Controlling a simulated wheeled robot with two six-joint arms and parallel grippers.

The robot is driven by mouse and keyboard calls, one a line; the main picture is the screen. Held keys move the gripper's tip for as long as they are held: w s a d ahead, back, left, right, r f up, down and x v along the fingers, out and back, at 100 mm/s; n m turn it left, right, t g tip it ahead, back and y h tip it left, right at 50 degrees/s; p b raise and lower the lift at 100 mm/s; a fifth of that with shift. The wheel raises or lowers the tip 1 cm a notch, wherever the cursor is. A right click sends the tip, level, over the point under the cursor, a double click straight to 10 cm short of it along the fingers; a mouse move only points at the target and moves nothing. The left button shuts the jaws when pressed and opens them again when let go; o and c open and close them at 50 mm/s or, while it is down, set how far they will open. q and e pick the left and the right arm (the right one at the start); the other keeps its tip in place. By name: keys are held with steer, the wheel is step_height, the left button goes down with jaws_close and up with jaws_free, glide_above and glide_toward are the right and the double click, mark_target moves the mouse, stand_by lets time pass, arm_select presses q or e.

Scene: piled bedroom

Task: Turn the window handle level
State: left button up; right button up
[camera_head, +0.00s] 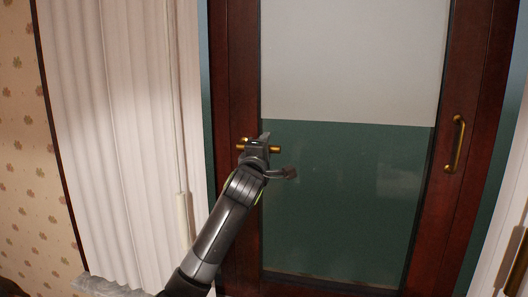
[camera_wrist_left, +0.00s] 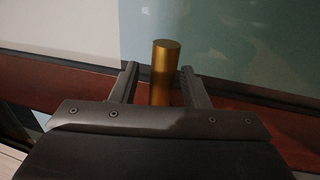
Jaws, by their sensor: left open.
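The brass window handle (camera_head: 274,149) is on the left stile of the dark red wooden window frame. Brass shows on both sides of my gripper at nearly the same height; its middle is hidden behind the gripper. My left gripper (camera_head: 278,155) is in front of it, reaching up from below. In the left wrist view, the handle's round gold bar (camera_wrist_left: 163,75) stands between the two spread fingers, with a small gap visible on each side. The left gripper is open. My right gripper is not in view.
A second brass handle (camera_head: 456,145) is on the right stile. The window glass (camera_head: 340,200) is green below a pale upper area (camera_head: 350,60). A white pleated curtain (camera_head: 110,130) hangs close on the left, with a pale cord weight (camera_head: 184,215) beside it.

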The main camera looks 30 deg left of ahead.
arm_select(q)
steer(key=shift+s+d+f, duration=0.1)
steer(key=shift+s+f, duration=0.1)
steer(key=shift+s, duration=0.25)
steer(key=b+v, duration=0.4)
steer(key=v, duration=1.2)
steer(key=shift+s, duration=0.2)
